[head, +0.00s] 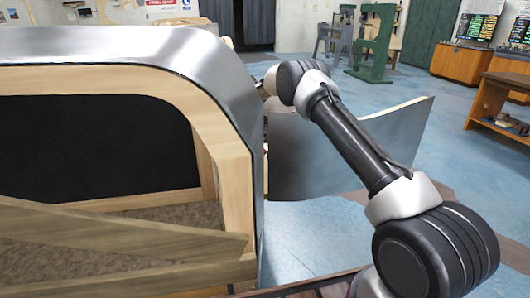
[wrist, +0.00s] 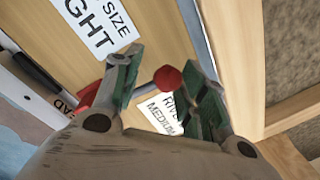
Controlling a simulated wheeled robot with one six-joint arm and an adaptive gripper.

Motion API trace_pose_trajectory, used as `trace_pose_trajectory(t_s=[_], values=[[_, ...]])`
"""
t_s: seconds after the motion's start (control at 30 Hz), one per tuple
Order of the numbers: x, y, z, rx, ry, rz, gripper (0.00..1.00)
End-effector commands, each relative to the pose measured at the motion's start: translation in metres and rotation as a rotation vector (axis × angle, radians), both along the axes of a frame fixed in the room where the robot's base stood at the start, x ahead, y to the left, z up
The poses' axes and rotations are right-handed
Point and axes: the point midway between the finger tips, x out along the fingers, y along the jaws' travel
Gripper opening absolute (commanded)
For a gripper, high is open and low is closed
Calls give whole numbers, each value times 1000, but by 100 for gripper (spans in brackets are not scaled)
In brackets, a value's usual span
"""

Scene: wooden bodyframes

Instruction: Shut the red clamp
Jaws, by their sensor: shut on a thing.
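My gripper (wrist: 164,76) shows in the wrist view, its two green-padded fingers on either side of the red clamp's round red knob (wrist: 167,78). The fingers are shut on the clamp at this knob and its thin grey rod. A further red part (wrist: 88,97) shows left of the left finger; the rest of the clamp is hidden behind the fingers. In the head view my arm reaches behind the metal-covered wooden bodyframe (head: 238,95), which hides the gripper and clamp.
In the wrist view, labelled wooden boards (wrist: 150,35) lie behind the gripper and a wooden beam (wrist: 235,60) runs close on the right. In the head view, a curved panel (head: 330,165) stands beyond my arm. Blue floor (head: 440,130) is open to the right.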

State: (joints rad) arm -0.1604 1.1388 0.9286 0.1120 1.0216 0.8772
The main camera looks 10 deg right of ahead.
Motion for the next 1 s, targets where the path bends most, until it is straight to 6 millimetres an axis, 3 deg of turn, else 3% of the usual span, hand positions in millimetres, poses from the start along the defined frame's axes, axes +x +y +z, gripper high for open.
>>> trace_pose_trajectory(t_s=[0.7,1.0], values=[[4,-32,53,542,-15,2,0],[4,-43,65,595,-17,4,0]])
